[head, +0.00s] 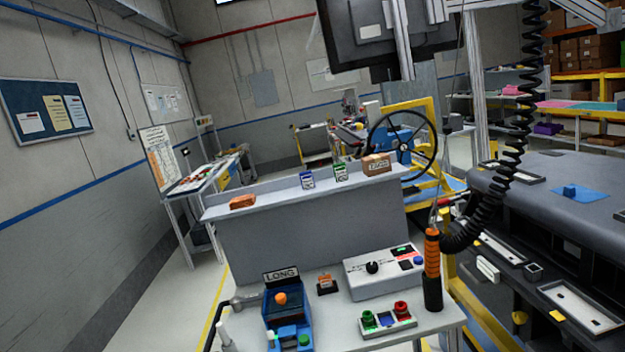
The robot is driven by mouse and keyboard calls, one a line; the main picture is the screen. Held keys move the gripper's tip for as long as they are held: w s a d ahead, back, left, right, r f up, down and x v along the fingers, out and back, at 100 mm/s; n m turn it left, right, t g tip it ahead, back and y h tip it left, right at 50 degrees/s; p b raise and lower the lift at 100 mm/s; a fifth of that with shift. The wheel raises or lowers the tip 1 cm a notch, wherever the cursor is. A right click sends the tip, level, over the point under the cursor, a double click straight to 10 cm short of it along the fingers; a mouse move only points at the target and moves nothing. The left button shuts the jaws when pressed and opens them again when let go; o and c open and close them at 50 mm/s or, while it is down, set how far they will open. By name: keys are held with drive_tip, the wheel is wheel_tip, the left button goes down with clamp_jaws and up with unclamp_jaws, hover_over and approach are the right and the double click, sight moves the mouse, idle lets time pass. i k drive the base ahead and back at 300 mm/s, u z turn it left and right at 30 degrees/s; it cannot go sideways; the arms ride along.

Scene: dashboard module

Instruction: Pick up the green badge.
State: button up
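A small green and white badge-like item (340,173) stands upright on the grey ledge (225,211) at the back of the workbench. A similar blue and white item (307,180) stands just to its left. A brown box with a label (377,165) is close on its right. The print on the green item is too small to read. My gripper does not show in the head view, so its fingers and anything in them cannot be seen.
An orange and black tool (432,270) hangs on a coiled cable (510,150) at the bench's right side. A brown block (243,202) lies on the ledge's left end. Below are a control box (380,283), button panel (387,321) and blue device (288,310). A dark dashboard (570,200) stands right.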

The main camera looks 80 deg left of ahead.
sight(340, 171)
drive_tip(key=u, duration=2.05)
drive_tip(key=k, duration=1.3)
drive_tip(key=z, duration=0.6)
drive_tip(key=i, duration=1.2)
drive_tip(key=z, duration=0.4)
drive_tip(key=i, duration=1.5)
drive_tip(key=u, duration=1.1)
drive_tip(key=i, duration=0.8)
drive_tip(key=u, duration=0.6)
